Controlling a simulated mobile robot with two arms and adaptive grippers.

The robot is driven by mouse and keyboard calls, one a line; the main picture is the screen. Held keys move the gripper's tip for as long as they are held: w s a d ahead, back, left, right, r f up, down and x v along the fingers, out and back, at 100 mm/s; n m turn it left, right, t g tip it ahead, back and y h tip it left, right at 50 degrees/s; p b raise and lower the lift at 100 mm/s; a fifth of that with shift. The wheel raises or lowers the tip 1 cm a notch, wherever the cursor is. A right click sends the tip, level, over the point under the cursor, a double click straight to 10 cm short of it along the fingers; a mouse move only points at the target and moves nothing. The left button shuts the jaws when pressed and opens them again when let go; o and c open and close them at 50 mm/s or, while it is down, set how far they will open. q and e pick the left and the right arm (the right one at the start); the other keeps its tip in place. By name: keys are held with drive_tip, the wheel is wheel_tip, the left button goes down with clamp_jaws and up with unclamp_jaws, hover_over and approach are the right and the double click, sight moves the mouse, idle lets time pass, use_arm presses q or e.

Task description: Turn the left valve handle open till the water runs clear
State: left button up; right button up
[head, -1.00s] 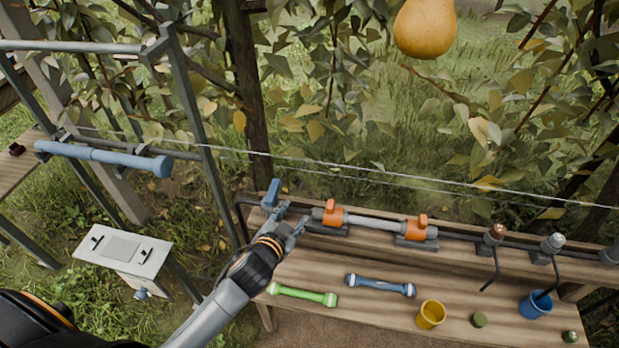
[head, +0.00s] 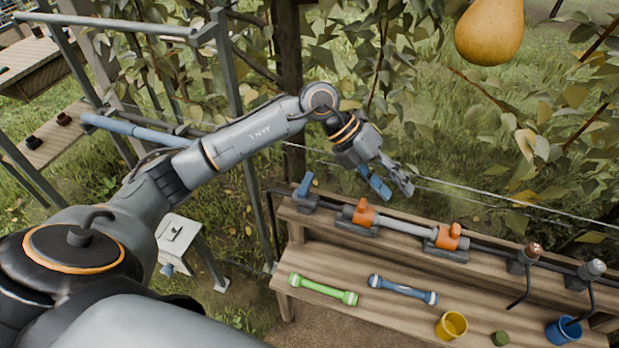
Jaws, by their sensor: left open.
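The left valve has a blue handle (head: 304,186) at the left end of the pipe on the bench's back ledge. The handle stands up at a slant. My left gripper (head: 396,191) is open and empty, raised above and to the right of the handle, apart from it. Its fingers point down and to the right, over the pipe behind the orange-handled valves. No running water can be made out at the copper-topped tap (head: 530,254) or the grey-topped tap (head: 593,270). My right gripper is not in view.
Two orange valve handles (head: 364,213) (head: 449,237) flank a grey pipe section. A green bar (head: 323,290), a blue bar (head: 403,289), a yellow cup (head: 451,326) and a blue cup (head: 563,330) are on the wooden bench (head: 345,270). A pear (head: 489,30) hangs above.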

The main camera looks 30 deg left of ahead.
use_arm(q)
drive_tip(key=w+a+n+y, duration=0.15)
drive_tip(key=a+y, duration=0.45)
drive_tip(key=a, duration=0.6)
drive_tip(key=n+g+y, duration=0.1)
drive_tip(key=y, duration=0.2)
approach(306, 183)
wheel_tip(306, 183, down, 9)
drive_tip(key=shift+w+d+r+p, duration=0.1)
drive_tip(key=shift+r+p, duration=0.05)
drive_tip(key=shift+p, duration=0.6)
clamp_jaws()
